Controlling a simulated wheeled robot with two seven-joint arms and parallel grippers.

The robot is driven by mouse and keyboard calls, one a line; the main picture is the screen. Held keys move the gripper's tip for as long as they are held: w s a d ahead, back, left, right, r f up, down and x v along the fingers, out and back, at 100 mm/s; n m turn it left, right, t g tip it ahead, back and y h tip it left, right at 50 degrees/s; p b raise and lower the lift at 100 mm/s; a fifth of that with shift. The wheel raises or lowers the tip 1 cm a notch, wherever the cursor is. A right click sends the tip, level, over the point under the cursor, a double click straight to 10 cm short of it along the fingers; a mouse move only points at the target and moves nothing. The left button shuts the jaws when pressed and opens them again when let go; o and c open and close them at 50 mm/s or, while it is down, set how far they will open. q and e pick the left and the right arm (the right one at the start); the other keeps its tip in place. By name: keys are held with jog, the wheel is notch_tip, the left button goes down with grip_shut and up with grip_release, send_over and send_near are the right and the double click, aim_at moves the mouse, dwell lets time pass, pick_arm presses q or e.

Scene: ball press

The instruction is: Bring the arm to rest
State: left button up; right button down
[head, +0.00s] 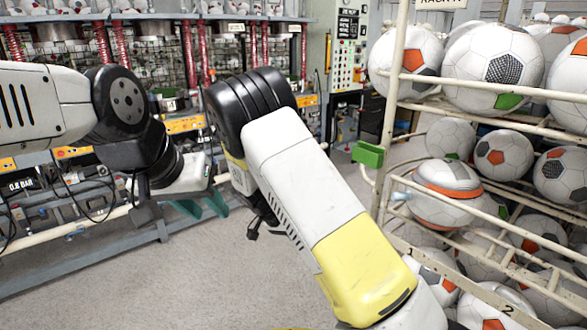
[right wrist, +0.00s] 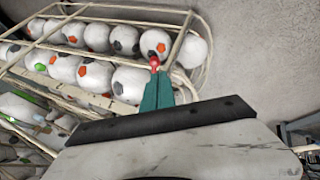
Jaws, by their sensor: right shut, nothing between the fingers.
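My left gripper (head: 203,210) hangs at the end of the left arm in the head view, over the floor in front of the press bench. Its teal fingers look spread apart with nothing between them. My right gripper (right wrist: 157,82) shows in the right wrist view with its teal fingers shut together and empty. A small red spot (right wrist: 154,62) shows just beyond its tips, in line with the ball rack. In the head view the right gripper is hidden; my white and yellow right arm crosses the middle.
Ball presses with red springs (head: 187,55) line the back and left. A control cabinet (head: 347,60) stands at the back. Grey floor (head: 190,275) is clear in front.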

jog(key=s+d+r+n+y, duration=0.1)
jog(key=s+d+r+y, duration=0.15)
jog(key=r, duration=0.45)
jog(key=s+d+r+n+t+y, duration=0.1)
jog(key=s+d+r+y, duration=0.1)
jog(key=s+r+y, duration=0.3)
jog(key=s+d+r+n, duration=0.2)
jog(key=r, duration=0.6)
jog(key=s+d+r+n+t+y, duration=0.1)
jog(key=s+d+r+n+t, duration=0.1)
jog(key=s+r, duration=0.2)
jog(key=s+d+r+n+t+y, duration=0.1)
jog(key=s+r, duration=0.3)
jog(key=s, duration=0.5)
jog(key=shift+d+r+n+t, duration=0.4)
jog(key=shift+n+t, duration=0.1)
jog(key=shift+t, duration=0.3)
